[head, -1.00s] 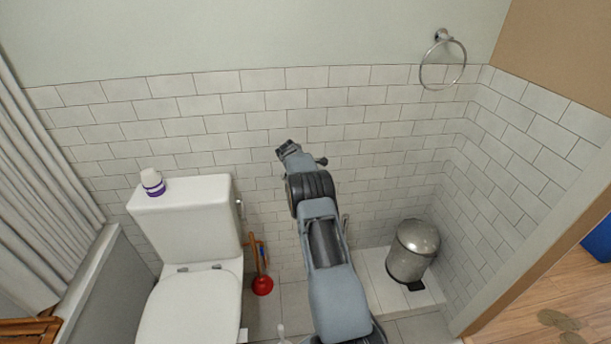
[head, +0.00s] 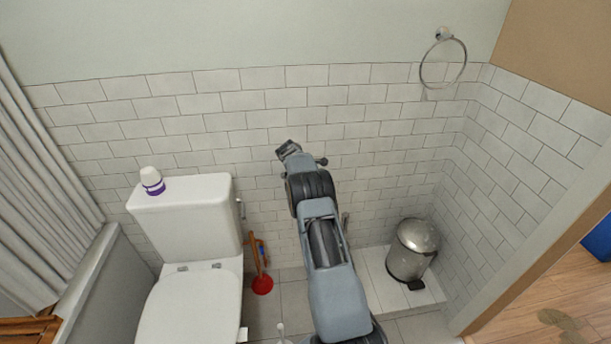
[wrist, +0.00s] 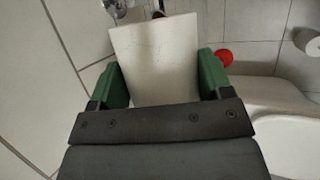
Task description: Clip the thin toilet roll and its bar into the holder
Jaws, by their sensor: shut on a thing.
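In the wrist view my gripper (wrist: 161,66) has its two green fingers on either side of a pale, flat-looking roll (wrist: 158,60) and is shut on it. The bar cannot be made out. A shiny chrome fitting (wrist: 120,8) shows at the top edge beyond the roll, cut off by the frame; it may be the holder, and contact with the roll cannot be told.
The white toilet (head: 190,225) stands left of my arm, with a white and purple bottle (head: 152,181) on its tank. A red plunger (head: 262,284) stands by the wall. A metal bin (head: 414,249) is on the right. A towel ring (head: 443,63) hangs higher up.

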